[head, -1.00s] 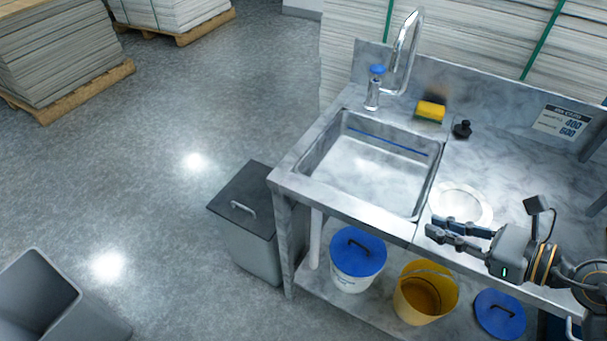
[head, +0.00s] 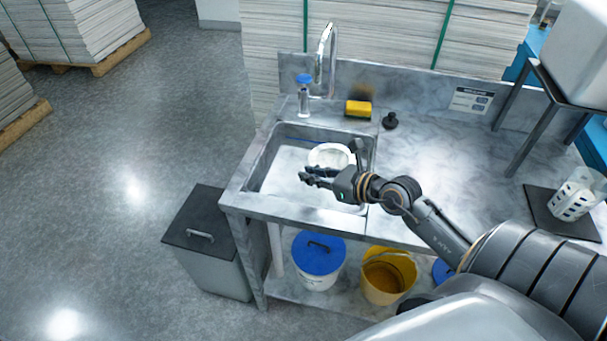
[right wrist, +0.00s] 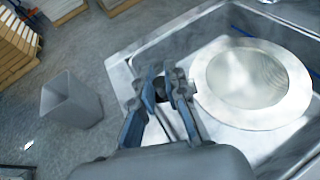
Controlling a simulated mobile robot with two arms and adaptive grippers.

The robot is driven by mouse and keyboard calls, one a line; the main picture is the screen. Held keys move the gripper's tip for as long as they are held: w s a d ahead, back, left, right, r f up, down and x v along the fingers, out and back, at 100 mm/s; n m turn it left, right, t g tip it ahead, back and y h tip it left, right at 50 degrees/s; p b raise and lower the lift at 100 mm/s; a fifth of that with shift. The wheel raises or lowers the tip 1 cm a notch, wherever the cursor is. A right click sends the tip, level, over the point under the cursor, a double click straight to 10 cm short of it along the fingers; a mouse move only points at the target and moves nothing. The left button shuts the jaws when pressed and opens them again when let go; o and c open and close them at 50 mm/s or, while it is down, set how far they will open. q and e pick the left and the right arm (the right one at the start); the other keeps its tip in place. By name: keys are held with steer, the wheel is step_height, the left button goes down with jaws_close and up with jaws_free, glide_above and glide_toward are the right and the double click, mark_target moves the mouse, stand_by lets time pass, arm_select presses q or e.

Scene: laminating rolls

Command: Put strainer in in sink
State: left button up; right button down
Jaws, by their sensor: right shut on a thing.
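The strainer (head: 330,155), a round white-rimmed disc with a pale mesh centre, is over the sink basin (head: 283,178), toward its right side. In the right wrist view the strainer (right wrist: 255,85) fills the right part, within the basin's outline. My right gripper (head: 308,178) reaches over the basin just in front of the strainer. In the right wrist view its fingers (right wrist: 163,88) are closed about a small dark piece beside the rim. The grip on the strainer is partly hidden, and I cannot tell whether the strainer touches the basin floor. My left gripper is not seen.
The faucet (head: 323,60) rises behind the basin. A yellow sponge (head: 358,108) and a black stopper (head: 390,120) lie on the back ledge. A white perforated holder (head: 575,197) is at the far right. The middle counter (head: 440,155) is clear.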

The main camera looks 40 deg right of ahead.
steer(key=shift+w+d+f+b, duration=0.4)
steer(key=shift+w+f, duration=0.95)
steer(key=shift+f, duration=0.4)
steer(key=shift+w+d+f+b, duration=0.35)
steer(key=shift+w+f, duration=0.95)
steer(key=shift+f, duration=0.45)
steer(key=shift+w+d+f+b, duration=0.4)
steer(key=shift+w+f, duration=0.95)
steer(key=shift+f, duration=0.4)
